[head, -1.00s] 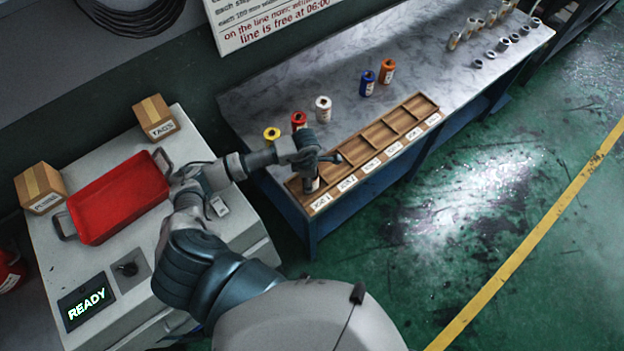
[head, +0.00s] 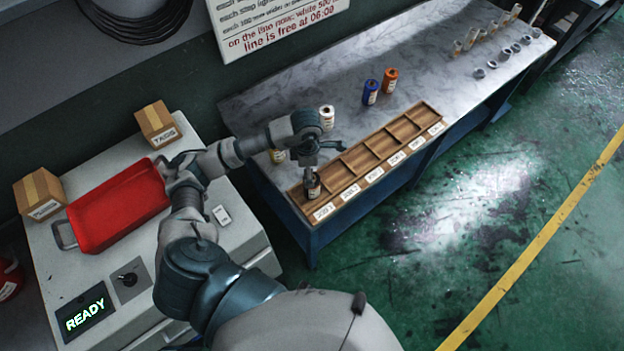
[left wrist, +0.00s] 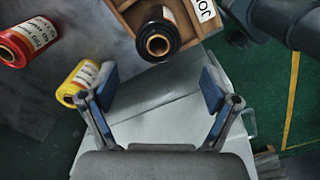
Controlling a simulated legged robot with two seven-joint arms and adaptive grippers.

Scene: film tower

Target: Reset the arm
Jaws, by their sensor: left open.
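My left gripper (head: 318,152) is open and empty, above the near-left end of the wooden rack (head: 425,108) on the bench. A black spool (head: 313,190) with a pale label stands in the rack's end compartment, below the gripper. In the left wrist view, the open fingers (left wrist: 158,88) are apart from the black spool (left wrist: 157,36), which shows beyond them inside the rack (left wrist: 198,26). My right gripper is not in view.
A yellow spool (head: 277,156) and a red spool (left wrist: 27,42) stand near my left arm. White (head: 326,117), blue (head: 371,92) and orange (head: 389,80) spools stand behind the rack. A red tray (head: 120,205) and two boxes sit on the left cabinet (head: 195,290).

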